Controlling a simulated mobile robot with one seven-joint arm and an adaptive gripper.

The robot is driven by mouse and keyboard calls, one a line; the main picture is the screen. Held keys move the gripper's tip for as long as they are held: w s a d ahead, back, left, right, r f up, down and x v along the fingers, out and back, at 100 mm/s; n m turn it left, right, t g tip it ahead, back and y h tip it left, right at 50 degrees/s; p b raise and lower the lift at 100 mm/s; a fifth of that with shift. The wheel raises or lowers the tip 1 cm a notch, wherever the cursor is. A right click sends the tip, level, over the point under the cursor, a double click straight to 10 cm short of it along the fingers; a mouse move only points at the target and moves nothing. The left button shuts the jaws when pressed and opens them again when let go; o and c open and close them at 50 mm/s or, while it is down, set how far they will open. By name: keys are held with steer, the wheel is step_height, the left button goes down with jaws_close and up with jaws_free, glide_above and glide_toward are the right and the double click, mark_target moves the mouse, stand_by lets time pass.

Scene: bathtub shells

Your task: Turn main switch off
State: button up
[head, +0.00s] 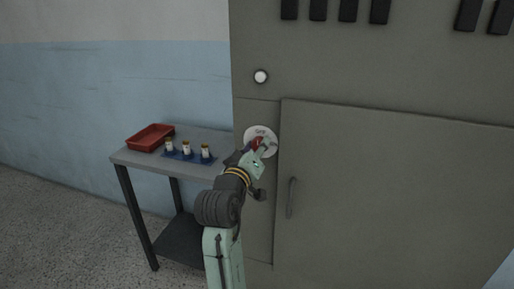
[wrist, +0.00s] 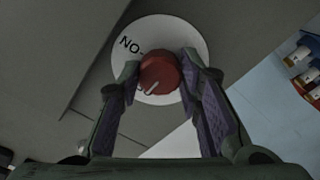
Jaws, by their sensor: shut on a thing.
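The main switch is a red rotary knob (wrist: 159,72) on a round white label plate (wrist: 185,31) fixed to the grey cabinet front. In the wrist view the label reads "NO-" at its upper left, and the knob has a pale pointer line slanting to the lower left. My gripper (wrist: 159,80) is shut on the knob, with one finger on each side. In the head view my gripper (head: 258,150) covers much of the red knob (head: 257,143), and the white plate (head: 252,132) shows around it. Part of the plate's lettering is hidden.
A grey cabinet door (head: 390,190) with a vertical handle (head: 291,198) is right of my gripper. A white round lamp (head: 261,77) sits above. Left stands a table (head: 125,157) with a red tray (head: 151,138) and several small bottles (head: 187,148) on a blue mat.

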steer(key=o, duration=1.1)
steer(key=shift+o, duration=0.2)
steer(key=shift+s, duration=0.1)
steer(key=v, duration=1.2)
steer(key=shift+r, duration=0.1)
